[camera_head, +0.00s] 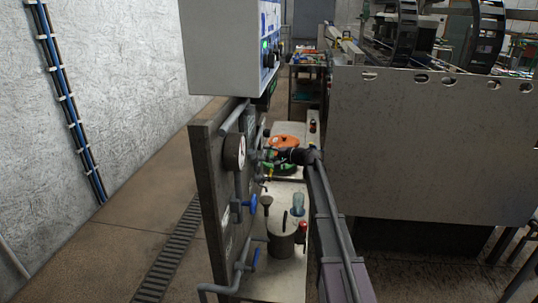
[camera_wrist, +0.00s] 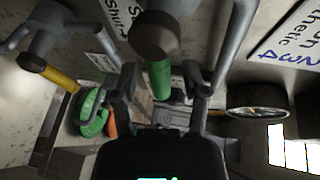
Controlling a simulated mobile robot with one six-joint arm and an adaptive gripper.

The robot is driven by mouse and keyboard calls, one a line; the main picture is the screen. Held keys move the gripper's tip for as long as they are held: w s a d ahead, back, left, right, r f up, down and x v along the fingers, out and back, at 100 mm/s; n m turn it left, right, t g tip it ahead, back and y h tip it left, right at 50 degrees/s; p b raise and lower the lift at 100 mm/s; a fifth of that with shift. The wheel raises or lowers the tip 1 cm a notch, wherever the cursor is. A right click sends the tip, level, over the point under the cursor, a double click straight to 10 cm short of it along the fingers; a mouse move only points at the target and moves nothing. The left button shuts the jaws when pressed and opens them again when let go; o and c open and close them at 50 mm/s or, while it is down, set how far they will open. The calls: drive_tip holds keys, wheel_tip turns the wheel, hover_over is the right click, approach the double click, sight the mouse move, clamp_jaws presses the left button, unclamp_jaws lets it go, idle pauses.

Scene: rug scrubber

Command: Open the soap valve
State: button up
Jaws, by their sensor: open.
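My gripper (camera_head: 270,155) is at the upper part of the grey pipe panel (camera_head: 209,190), near its valves, in the head view. In the wrist view my gripper (camera_wrist: 165,88) is open, with a dark finger on each side. A green valve handle (camera_wrist: 161,78) shows between the fingers. I cannot tell whether they touch it. A yellow valve handle (camera_wrist: 61,79) is at the left on a grey pipe. Labels on the panel are turned and partly hidden; one reads "Shut" (camera_wrist: 119,15). I cannot read which valve is the soap valve.
A round gauge (camera_head: 234,152) is on the panel and grey pipes surround my gripper. Two blue valve handles (camera_head: 250,204) are lower down. A control box (camera_head: 226,45) overhangs above. A large grey machine (camera_head: 425,140) stands right. Orange and green items (camera_head: 283,142) lie behind.

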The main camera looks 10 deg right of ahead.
clamp_jaws()
